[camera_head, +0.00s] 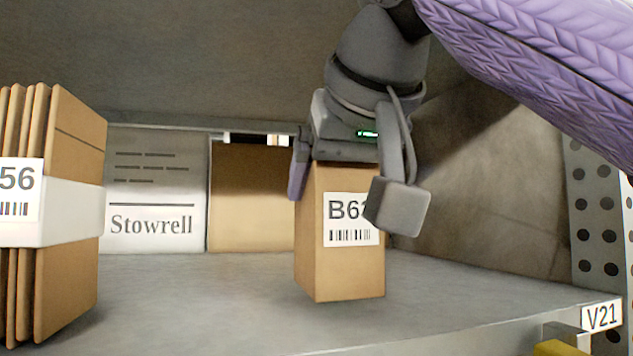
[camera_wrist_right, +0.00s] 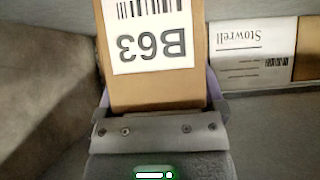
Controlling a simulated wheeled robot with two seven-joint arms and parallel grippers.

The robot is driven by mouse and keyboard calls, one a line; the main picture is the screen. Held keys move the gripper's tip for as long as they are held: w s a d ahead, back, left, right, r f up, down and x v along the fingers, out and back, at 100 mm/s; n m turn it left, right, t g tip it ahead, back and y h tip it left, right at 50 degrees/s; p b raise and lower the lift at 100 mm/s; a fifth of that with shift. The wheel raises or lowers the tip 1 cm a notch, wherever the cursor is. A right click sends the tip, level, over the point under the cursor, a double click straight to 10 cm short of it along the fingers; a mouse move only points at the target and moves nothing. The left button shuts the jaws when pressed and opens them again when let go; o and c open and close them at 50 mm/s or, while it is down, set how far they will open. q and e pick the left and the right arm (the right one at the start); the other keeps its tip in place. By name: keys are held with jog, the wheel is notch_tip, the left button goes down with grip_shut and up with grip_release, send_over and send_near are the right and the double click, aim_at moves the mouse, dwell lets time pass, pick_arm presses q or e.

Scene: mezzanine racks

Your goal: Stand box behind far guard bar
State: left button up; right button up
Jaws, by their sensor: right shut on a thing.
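The box is a brown upright carton (camera_head: 315,240) with a white B63 barcode label. My right gripper (camera_head: 342,170) comes down from above and is shut on the top of this box. In the right wrist view the box (camera_wrist_right: 158,90) sits between both fingers (camera_wrist_right: 160,104), its label upside down. The box is upright over the grey shelf (camera_head: 215,295); I cannot tell whether its base touches. A yellow bar end (camera_head: 558,348) shows at the lower right by the shelf's front edge; I cannot tell which guard bar it is. My left gripper is not in view.
Several flat cartons (camera_head: 70,130) in a white band stand at the left. A white Stowrell box (camera_head: 150,230) and a brown carton (camera_head: 250,200) stand at the back. A perforated upright (camera_head: 597,220) and V21 tag (camera_head: 601,316) are at the right. Shelf beside the held box is clear.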

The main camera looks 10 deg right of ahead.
jog(key=shift+w+d+f, duration=0.1)
jog(key=shift+d+f, duration=0.1)
jog(key=shift+f, duration=0.5)
jog(key=shift+s+a, duration=0.1)
jog(key=shift+s, duration=0.1)
jog(key=o, duration=1.1)
jog(key=shift+w+f, duration=0.1)
jog(key=shift+s+r, duration=0.3)
jog(key=shift+r, duration=0.1)
jog(key=v, duration=1.1)
jog(key=shift+s+r, duration=0.1)
